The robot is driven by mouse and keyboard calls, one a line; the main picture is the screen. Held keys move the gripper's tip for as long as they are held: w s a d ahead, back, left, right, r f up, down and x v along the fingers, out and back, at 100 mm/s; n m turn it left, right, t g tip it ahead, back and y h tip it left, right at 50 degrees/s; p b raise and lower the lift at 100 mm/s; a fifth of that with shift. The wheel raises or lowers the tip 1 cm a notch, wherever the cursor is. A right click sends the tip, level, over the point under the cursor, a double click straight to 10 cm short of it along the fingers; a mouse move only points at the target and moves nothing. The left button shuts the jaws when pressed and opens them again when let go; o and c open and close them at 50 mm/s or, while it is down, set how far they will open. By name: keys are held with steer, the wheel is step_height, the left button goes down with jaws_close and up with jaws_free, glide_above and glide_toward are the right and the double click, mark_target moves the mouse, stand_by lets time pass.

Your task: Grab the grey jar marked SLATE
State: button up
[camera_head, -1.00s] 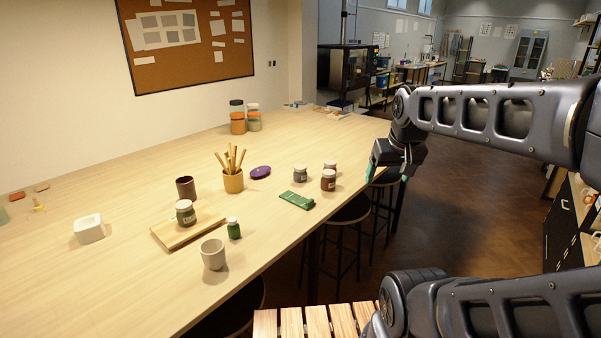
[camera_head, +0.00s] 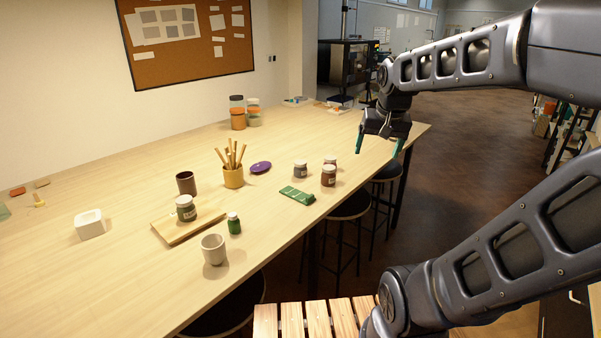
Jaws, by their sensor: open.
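A small grey jar (camera_head: 300,169) with a pale label and a light lid stands upright on the table (camera_head: 120,265); its lettering is too small to read. Two brown-red jars stand close to its right, the nearer one (camera_head: 328,176) in front and the farther one (camera_head: 330,163) partly hidden behind it. My gripper (camera_head: 377,149) hangs above the table's right edge, to the right of and beyond these jars. It is open, fingers pointing down, with nothing between them, and apart from every jar.
A green folded cloth or packet (camera_head: 297,195) lies just in front of the grey jar. A dark green jar (camera_head: 186,208) sits on a wooden board (camera_head: 166,232). Stools (camera_head: 350,206) stand below the table edge.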

steer(key=w+a+r+m+g, duration=0.1)
steer(key=w+a+m, duration=0.25)
steer(key=w, duration=1.05)
steer(key=m+g, duration=0.3)
steer(key=m, duration=0.7)
glide_above(300, 169)
steer(key=w, duration=0.2)
steer(key=f, duration=1.9)
steer(key=shift+s+d+f, duration=0.1)
steer(key=shift+d+f, duration=0.15)
steer(key=shift+w+a+f, duration=0.15)
steer(key=shift+w+f, duration=0.1)
steer(key=shift+f, duration=0.2)
step_height(300, 169, down, 5)
steer(key=shift+f, duration=0.2)
steer(key=shift+w+f, duration=0.2)
steer(key=shift+f, duration=2.35)
steer(key=c, duration=1.2)
